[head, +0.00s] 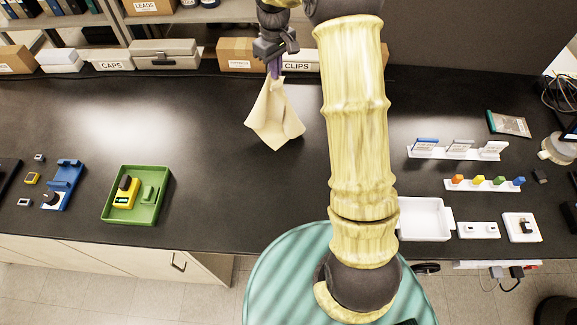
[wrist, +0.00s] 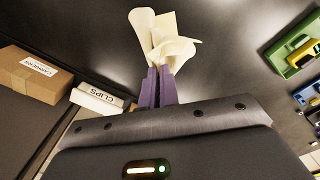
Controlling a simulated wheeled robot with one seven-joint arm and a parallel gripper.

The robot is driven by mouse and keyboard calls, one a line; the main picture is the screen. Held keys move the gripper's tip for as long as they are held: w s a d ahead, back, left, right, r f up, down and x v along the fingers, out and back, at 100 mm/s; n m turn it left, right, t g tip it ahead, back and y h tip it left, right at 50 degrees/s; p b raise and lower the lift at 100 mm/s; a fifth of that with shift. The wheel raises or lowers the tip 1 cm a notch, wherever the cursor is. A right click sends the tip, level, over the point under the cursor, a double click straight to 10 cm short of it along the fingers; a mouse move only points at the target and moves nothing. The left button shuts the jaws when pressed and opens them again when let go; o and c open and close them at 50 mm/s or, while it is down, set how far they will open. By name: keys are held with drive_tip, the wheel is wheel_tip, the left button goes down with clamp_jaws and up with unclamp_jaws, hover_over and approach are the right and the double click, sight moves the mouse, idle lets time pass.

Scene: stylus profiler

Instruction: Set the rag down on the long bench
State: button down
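The rag (head: 273,118) is a cream cloth that hangs in loose folds from my gripper (head: 274,70), above the dark long bench (head: 120,105). In the wrist view the rag (wrist: 163,38) bunches up at the tips of the purple fingers of my gripper (wrist: 158,75). The fingers are close together and pinch the cloth. In the head view the rag's lower edge is over the middle of the bench; I cannot tell whether it touches the top.
Boxes line the back edge, among them the CLIPS box (head: 376,60) and the CAPS box (head: 113,60). A green tray (head: 160,204) with a yellow device stands at left. A white tray (head: 423,218) and small racks (head: 483,186) are at right. Bench between green tray and rag is clear.

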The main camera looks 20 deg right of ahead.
drive_tip(key=shift+w+n, duration=0.7)
drive_tip(key=shift+w, duration=1.85)
drive_tip(key=s+f, duration=0.8)
drive_tip(key=s, duration=0.2)
drive_tip(key=s+f, duration=0.9)
drive_tip(key=s, duration=0.2)
drive_tip(key=s+f, duration=0.8)
drive_tip(key=s, duration=0.2)
drive_tip(key=shift+s+f, duration=0.25)
drive_tip(key=shift+f, duration=0.15)
drive_tip(key=c, duration=1.2)
unclamp_jaws()
